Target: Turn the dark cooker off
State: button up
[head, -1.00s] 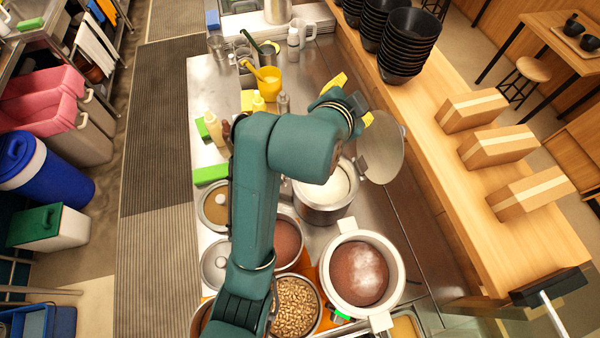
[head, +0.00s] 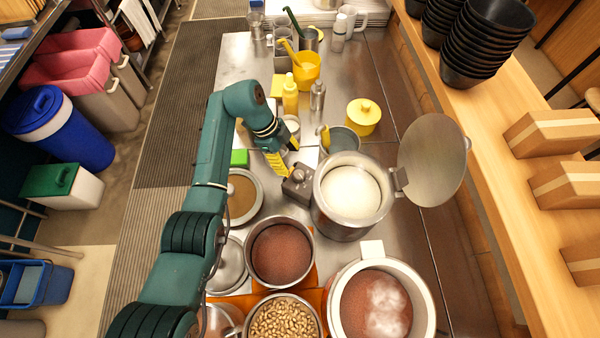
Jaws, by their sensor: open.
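The dark cooker (head: 340,222) is a grey metal pot with white contents, right of centre in the head view. Its round lid (head: 432,162) stands open on the right. A dark control box with a small knob (head: 298,184) sits at the pot's left side. My gripper (head: 288,161) has yellow fingers and is just beyond the control box, pointing down towards it. It is open and appears empty. The picture does not show whether a finger touches the box. The knob's setting is too small to read.
A white cooker (head: 425,315) with brown contents stands in front. A pot of red-brown paste (head: 280,252) and a pot of beans (head: 285,318) are near the box. A grey pan (head: 343,140) and yellow lidded pot (head: 363,117) stand behind. Bare counter (head: 240,70) shows at back left.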

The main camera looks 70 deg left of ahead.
aim_at(299, 174)
jog(key=x, duration=0.8)
jog(key=shift+w+f, duration=0.1)
jog(key=shift+f, duration=0.1)
jog(key=c, duration=1.2)
